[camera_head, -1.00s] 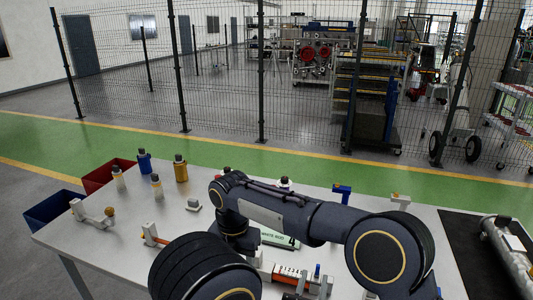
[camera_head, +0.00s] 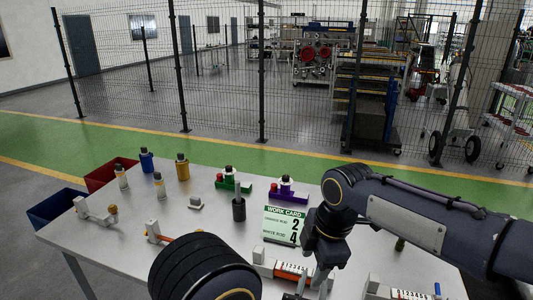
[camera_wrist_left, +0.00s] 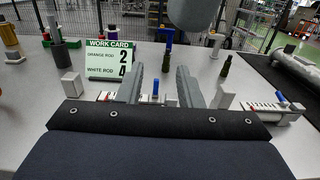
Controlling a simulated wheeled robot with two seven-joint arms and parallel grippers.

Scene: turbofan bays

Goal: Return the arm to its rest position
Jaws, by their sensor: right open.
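My right arm (camera_head: 430,215) reaches in from the right over the table in the head view. Its gripper (camera_head: 318,285) points down near the front of the table, beside a numbered block (camera_head: 293,271); it is open, and its fingertips are partly hard to make out. My left arm shows as a dark rounded link at the bottom of the head view, its gripper not clear there. In the left wrist view my left gripper (camera_wrist_left: 160,85) has its two grey fingers apart, with nothing held between them.
A work card (camera_head: 285,225) stands mid-table. Bottles, a red bin (camera_head: 108,175) and a blue bin (camera_head: 57,208) are at the left. A wire fence stands beyond.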

